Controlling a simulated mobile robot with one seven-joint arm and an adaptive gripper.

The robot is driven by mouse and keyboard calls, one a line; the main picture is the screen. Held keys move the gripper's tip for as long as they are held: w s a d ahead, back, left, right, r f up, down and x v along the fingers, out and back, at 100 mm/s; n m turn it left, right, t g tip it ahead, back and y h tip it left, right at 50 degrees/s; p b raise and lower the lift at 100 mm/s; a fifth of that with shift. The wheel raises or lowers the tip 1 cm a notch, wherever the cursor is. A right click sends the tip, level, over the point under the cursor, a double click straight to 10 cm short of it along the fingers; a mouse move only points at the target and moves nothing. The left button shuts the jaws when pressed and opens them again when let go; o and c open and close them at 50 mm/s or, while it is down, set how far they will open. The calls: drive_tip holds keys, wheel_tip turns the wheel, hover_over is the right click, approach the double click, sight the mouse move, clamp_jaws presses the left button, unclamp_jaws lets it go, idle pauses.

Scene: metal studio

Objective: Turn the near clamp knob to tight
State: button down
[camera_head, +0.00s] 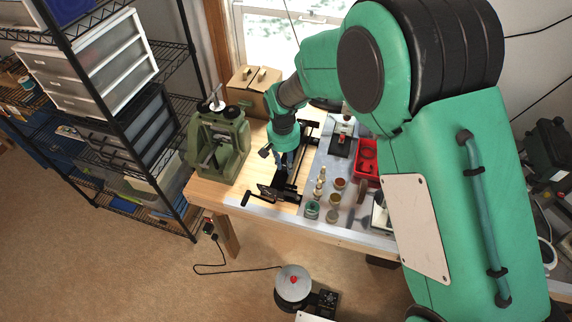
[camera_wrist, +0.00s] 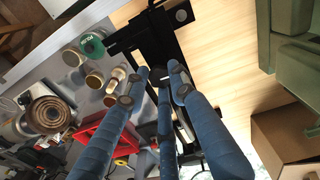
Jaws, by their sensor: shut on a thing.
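My gripper (camera_head: 284,166) reaches down from my green arm onto the black clamp device on the wooden table. In the wrist view, the blue fingers of my gripper (camera_wrist: 159,77) are closed around a small dark knob (camera_wrist: 158,71); the fingertips hide most of it. The knob sits on the black clamp frame (camera_wrist: 165,42), which also shows in the head view as a long black rail (camera_head: 300,160). The knob's angle cannot be made out.
A green machine (camera_head: 219,145) stands left of the clamp and a cardboard box (camera_head: 250,88) behind it. To the right are small jars (camera_head: 312,209), brass pieces (camera_head: 320,184) and a red tray (camera_head: 366,158). A wire shelf (camera_head: 128,150) stands beyond the table's left end.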

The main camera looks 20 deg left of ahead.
sight(284, 166)
drive_tip(key=m+b, duration=0.1)
drive_tip(key=m, duration=0.4)
drive_tip(key=shift+a, duration=0.1)
idle(0.3)
drive_tip(key=c, duration=1.5)
unclamp_jaws()
drive_tip(key=shift+o, duration=0.2)
wheel_tip(284, 166, up, 12)
drive_tip(key=shift+s+a, duration=0.15)
drive_tip(key=shift+a, duration=0.1)
